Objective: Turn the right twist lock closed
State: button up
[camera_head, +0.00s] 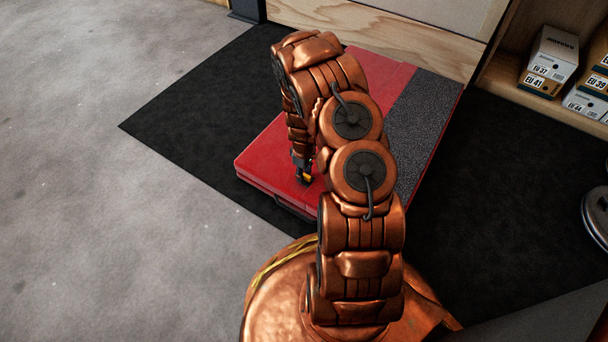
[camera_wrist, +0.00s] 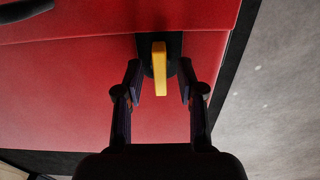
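A red case (camera_head: 262,165) lies on a black mat in front of my base. In the wrist view, a yellow twist lock lever (camera_wrist: 159,66) stands on a dark plate (camera_wrist: 146,45) near one end of the red case wall (camera_wrist: 70,90). The lever points roughly across the case's seam. My gripper (camera_wrist: 160,80) is open, with one finger on each side of the lever and a visible gap on both sides. In the head view, my gripper (camera_head: 303,172) is low at the case, and a bit of yellow (camera_head: 307,178) shows there. My arm hides much of the case.
A dark handle-like part (camera_wrist: 25,9) shows at the wrist view's upper left. The black mat (camera_head: 190,120) surrounds the case, with bare grey floor (camera_head: 90,220) to the left. Shoe boxes (camera_head: 550,60) sit on a wooden shelf at the upper right.

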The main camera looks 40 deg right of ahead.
grip_shut()
dwell(0.4)
jog(key=shift+p, duration=0.35)
jog(key=m+p, duration=0.2)
jog(key=m, duration=0.1)
jog(key=shift+s+r, duration=0.1)
jog(key=m+p, duration=0.2)
jog(key=shift+m, duration=0.4)
jog(key=m, duration=0.6)
jog(key=shift+f+p, duration=0.2)
jog(key=shift+p, duration=0.2)
jog(key=m, duration=0.6)
jog(key=shift+b, duration=0.3)
